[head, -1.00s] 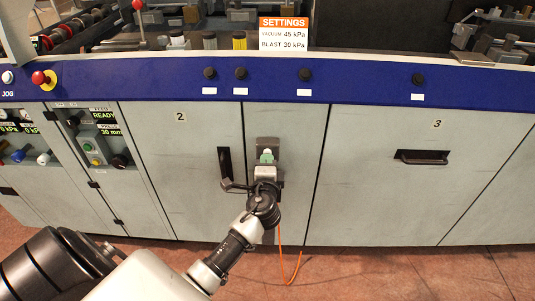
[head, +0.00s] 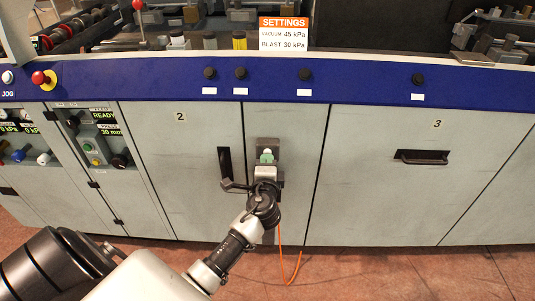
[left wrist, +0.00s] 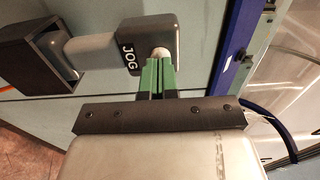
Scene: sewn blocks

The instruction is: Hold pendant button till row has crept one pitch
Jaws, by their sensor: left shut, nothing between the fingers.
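The grey pendant (left wrist: 95,50) sits in a dark holder (left wrist: 35,40) on the machine's front, with JOG lettered on its dark end. Its pale round button (left wrist: 160,54) faces my left gripper (left wrist: 158,64). The green fingers are shut together with nothing between them. Their tips meet the button or stop just at it; I cannot tell whether it is pressed in. In the head view my left gripper (head: 266,158) is in front of the narrow panel, hiding much of the pendant (head: 267,144). My right gripper is not in view. I cannot make out the row.
A black door handle (head: 225,168) is close left of my left gripper. An orange cable (head: 282,255) hangs below. The blue rail (head: 360,83) with black knobs runs above. A red stop button (head: 38,78) and a display panel (head: 103,120) are at the left.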

